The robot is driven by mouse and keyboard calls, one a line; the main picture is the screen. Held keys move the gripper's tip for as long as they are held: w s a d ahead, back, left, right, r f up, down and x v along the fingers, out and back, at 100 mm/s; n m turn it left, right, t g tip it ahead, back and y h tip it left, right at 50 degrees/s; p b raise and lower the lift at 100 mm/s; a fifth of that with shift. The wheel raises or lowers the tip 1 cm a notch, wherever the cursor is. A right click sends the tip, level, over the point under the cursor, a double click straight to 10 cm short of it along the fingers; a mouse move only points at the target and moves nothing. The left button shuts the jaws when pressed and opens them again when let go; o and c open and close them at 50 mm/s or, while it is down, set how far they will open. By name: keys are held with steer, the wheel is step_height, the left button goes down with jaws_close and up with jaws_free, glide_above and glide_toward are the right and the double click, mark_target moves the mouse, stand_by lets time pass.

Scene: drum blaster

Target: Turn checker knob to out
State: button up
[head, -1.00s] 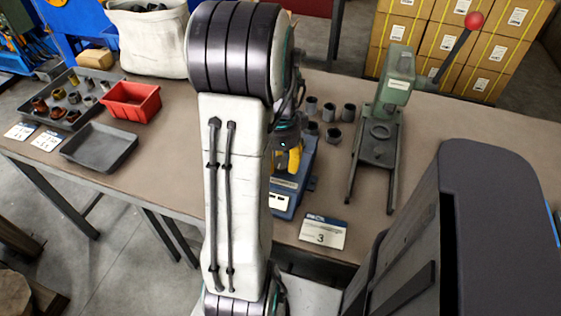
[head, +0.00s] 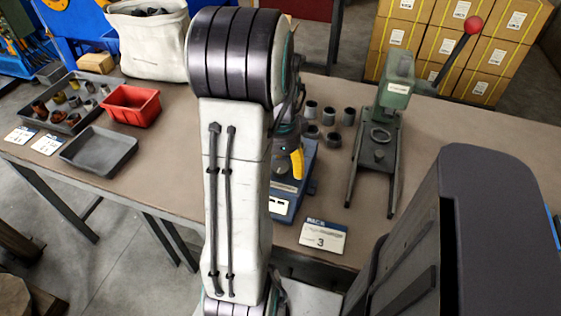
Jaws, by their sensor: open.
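The blue checker (head: 284,207) stands on the table near its front edge, with a white label on its front. My arm covers its left side. I cannot make out its knob or the knob's setting clearly. My gripper (head: 293,165) is at the checker's upper part, mostly hidden behind my arm. One yellow finger part shows, pointing down over the checker. I see nothing held in it, and I cannot tell whether it touches the checker.
Several grey metal rings (head: 328,115) stand right of the checker, then a green press (head: 394,92) with a red-knobbed lever. A red bin (head: 131,105) and grey trays (head: 98,151) are at the left. The table between the trays and my arm is clear.

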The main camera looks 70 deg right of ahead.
mark_target(282, 162)
step_height(282, 162, up, 12)
stand_by(0.6)
stand_by(0.8)
steer(key=f+n, duration=0.1)
steer(key=n, duration=0.2)
steer(key=a+f+n, duration=0.1)
steer(key=n, duration=0.3)
steer(key=f+n, duration=0.2)
steer(key=n, duration=0.2)
steer(key=shift+s+a, duration=0.1)
steer(key=shift+a, duration=0.05)
steer(key=w+a+r+n+t+p, duration=0.1)
steer(key=w+a+r+n+p, duration=0.1)
steer(key=a+n, duration=0.4)
steer(key=w+a+r+n+t+p, duration=0.1)
steer(key=w+a+r+n+p, duration=0.2)
steer(key=a, duration=1.2)
steer(key=w+a+r+n+t+p, duration=0.1)
steer(key=w+a+r+n+p, duration=0.2)
steer(key=w+a+r+n, duration=0.2)
steer(key=w+a+n, duration=0.3)
steer(key=a+n, duration=0.2)
steer(key=n, duration=0.1)
steer(key=shift+a+r, duration=0.15)
steer(key=shift+r, duration=0.05)
